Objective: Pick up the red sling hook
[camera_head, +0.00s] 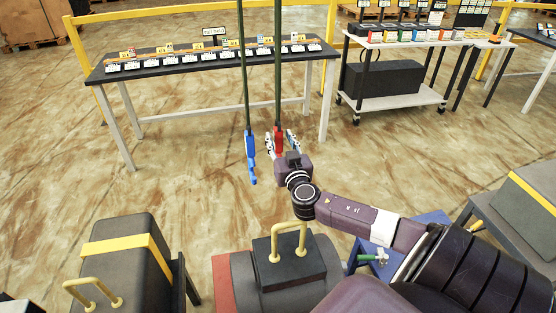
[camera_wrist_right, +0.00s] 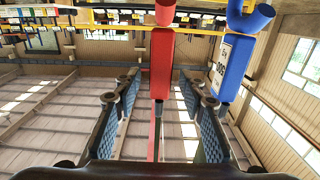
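The red sling hook (camera_head: 279,141) hangs from a dark green sling in the head view. In the right wrist view the red hook (camera_wrist_right: 161,65) stands between the two finger pads, with a gap on each side. My right gripper (camera_head: 282,141) is open around it and seems not to touch it. In the right wrist view the fingers of my right gripper (camera_wrist_right: 160,92) are spread wide. The lower part of the red hook is partly hidden by the gripper in the head view. My left gripper is not in view.
A blue sling hook (camera_head: 251,155) hangs close to the left of the red one and shows in the right wrist view (camera_wrist_right: 234,62). A table (camera_head: 160,66) with small items stands behind. A black block with a yellow handle (camera_head: 290,262) stands in front. A cart (camera_head: 400,92) stands back right.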

